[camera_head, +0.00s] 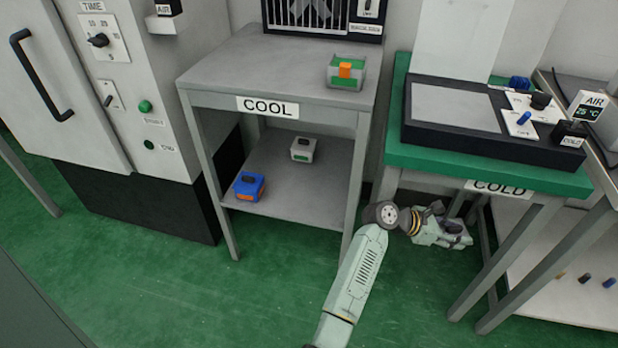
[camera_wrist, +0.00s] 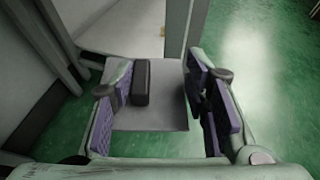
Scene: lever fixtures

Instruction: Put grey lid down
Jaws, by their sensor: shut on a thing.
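The grey lid (camera_wrist: 160,112) is a flat, light grey square with a black block-shaped handle (camera_wrist: 140,82) on it. My gripper (camera_wrist: 163,105) has the lid between its purple-padded fingers in the wrist view, and is shut on it. The handle lies close to the left finger. In the head view my gripper (camera_head: 447,230) is low, over the green floor, in front of the COLD table's legs. The lid is too small and covered there to make out clearly.
The COOL table (camera_head: 225,75) bears a green-grey box with an orange clasp (camera_head: 345,70); its lower shelf holds a blue box (camera_head: 249,186) and a grey-white box (camera_head: 304,149). The green COLD table (camera_head: 425,160) bears a dark-framed panel (camera_head: 455,105). Table legs stand close around my gripper.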

